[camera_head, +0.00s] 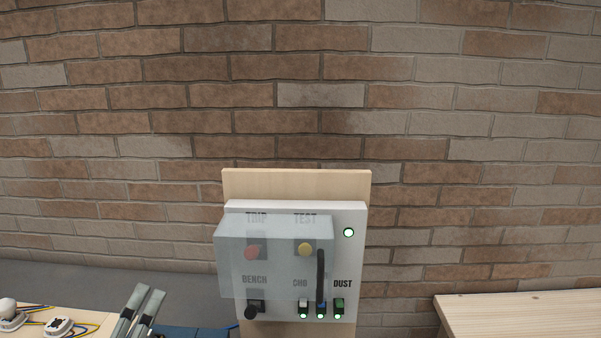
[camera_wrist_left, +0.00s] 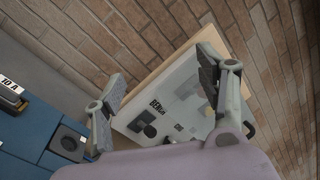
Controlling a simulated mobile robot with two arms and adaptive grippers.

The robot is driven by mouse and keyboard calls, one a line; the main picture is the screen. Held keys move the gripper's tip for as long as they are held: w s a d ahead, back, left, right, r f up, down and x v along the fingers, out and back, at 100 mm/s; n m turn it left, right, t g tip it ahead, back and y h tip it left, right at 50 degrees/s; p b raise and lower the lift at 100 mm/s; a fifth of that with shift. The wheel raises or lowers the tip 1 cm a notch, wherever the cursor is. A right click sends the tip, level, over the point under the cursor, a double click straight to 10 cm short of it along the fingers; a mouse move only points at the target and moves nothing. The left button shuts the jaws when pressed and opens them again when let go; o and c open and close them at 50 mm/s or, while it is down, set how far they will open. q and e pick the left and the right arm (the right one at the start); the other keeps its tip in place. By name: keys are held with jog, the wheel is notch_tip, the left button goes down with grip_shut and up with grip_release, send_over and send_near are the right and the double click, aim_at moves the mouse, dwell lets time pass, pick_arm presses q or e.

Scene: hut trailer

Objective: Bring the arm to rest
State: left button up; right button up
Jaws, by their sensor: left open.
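My left gripper (camera_head: 142,303) shows at the bottom edge in the head view, left of the control panel and apart from it. In the left wrist view its two fingers (camera_wrist_left: 162,78) are spread, with nothing between them, and the panel (camera_wrist_left: 165,105) lies beyond, tilted in the picture. My right gripper is in neither view.
A white panel (camera_head: 352,270) on a wooden board (camera_head: 290,180) stands before a brick wall (camera_head: 300,60). A clear cover (camera_head: 233,275) lies over its red and yellow buttons. A black knob (camera_head: 254,308) and several lit switches sit below. A wooden top (camera_head: 515,312) is at right.

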pick_arm(q)
jog(key=s+a+f+n+g+y, duration=0.1)
jog(key=a+f+n+g+y, duration=0.15)
jog(key=f+n, duration=0.35)
jog(key=s+a+f+n+g+y, duration=0.2)
jog(key=f+n+g, duration=0.25)
jog(key=f, duration=0.25)
jog(key=s+d+f+n+g+h, duration=0.2)
jog(key=s+d+f+n+g, duration=0.3)
jog(key=s+f, duration=0.45)
jog(key=s+d+f+n+g+h, duration=0.1)
jog(key=s+d+f+n+g, duration=0.35)
jog(key=s+f+n, duration=0.45)
notch_tip(320, 180, down, 29)
jog(key=m+g+b, duration=0.2)
jog(key=m+b, duration=0.1)
jog(key=b, duration=0.2)
jog(key=s+a+f+b, duration=0.2)
jog(key=s+f, duration=0.6)
jog(key=f, duration=0.3)
jog(key=s+a+f+g+b, duration=0.1)
jog(key=s+f+b, duration=0.2)
jog(key=s+f, duration=0.6)
notch_tip(320, 180, down, 2)
jog(key=shift+s+a+f, duration=0.1)
jog(key=shift+s+a, duration=0.05)
jog(key=shift+a, duration=0.2)
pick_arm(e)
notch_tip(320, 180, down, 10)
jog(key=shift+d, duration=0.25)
